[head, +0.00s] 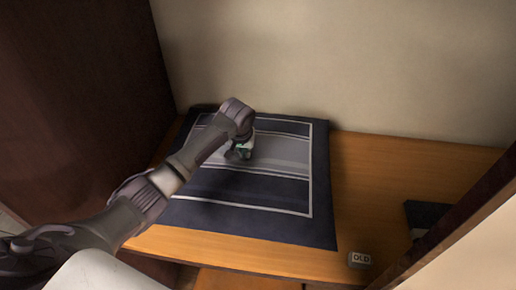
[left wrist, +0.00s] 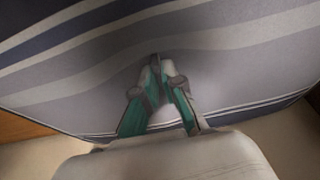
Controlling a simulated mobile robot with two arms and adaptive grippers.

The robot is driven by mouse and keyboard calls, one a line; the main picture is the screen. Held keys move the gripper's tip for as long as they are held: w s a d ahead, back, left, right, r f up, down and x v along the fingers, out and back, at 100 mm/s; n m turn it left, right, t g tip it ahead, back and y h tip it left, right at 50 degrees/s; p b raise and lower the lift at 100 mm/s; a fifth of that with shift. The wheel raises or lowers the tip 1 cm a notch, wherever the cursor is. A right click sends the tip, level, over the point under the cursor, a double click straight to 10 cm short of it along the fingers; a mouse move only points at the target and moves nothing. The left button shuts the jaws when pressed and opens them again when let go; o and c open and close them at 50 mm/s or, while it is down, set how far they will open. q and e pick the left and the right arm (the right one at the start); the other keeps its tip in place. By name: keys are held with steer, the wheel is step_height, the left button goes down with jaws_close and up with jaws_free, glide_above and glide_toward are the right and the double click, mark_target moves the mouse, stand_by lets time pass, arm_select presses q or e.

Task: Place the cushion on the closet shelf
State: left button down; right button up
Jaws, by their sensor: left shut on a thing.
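The cushion (head: 265,205) is flat and square, dark navy with grey and white stripes. In the head view it lies on the wooden closet shelf (head: 385,175), towards the left end. My left gripper (head: 238,153) reaches over it from the left and is shut on the cushion's upper side near its middle. In the left wrist view the striped cushion (left wrist: 90,65) fills most of the picture, and the left gripper's fingers (left wrist: 156,70) come together against the cloth. My right gripper is not in view.
A dark wooden panel (head: 75,90) stands at the left and a pale wall (head: 350,60) behind the shelf. A dark object (head: 425,215) lies partly behind the right frame (head: 450,235). Bare shelf shows between.

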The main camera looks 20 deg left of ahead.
mark_target(239, 159)
arm_select(q)
steer(key=shift+w+a+f, duration=0.15)
steer(key=shift+w+a, duration=0.05)
steer(key=shift+a, duration=0.4)
steer(key=shift+a+f, duration=0.25)
steer(key=shift+a, duration=0.2)
steer(key=shift+f+p, duration=0.6)
steer(key=shift+f, duration=1.45)
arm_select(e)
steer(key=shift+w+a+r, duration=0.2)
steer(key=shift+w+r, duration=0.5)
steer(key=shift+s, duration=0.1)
arm_select(q)
steer(key=c, duration=1.3)
jaws_free()
steer(key=shift+s+f, duration=0.15)
steer(key=shift+s, duration=0.05)
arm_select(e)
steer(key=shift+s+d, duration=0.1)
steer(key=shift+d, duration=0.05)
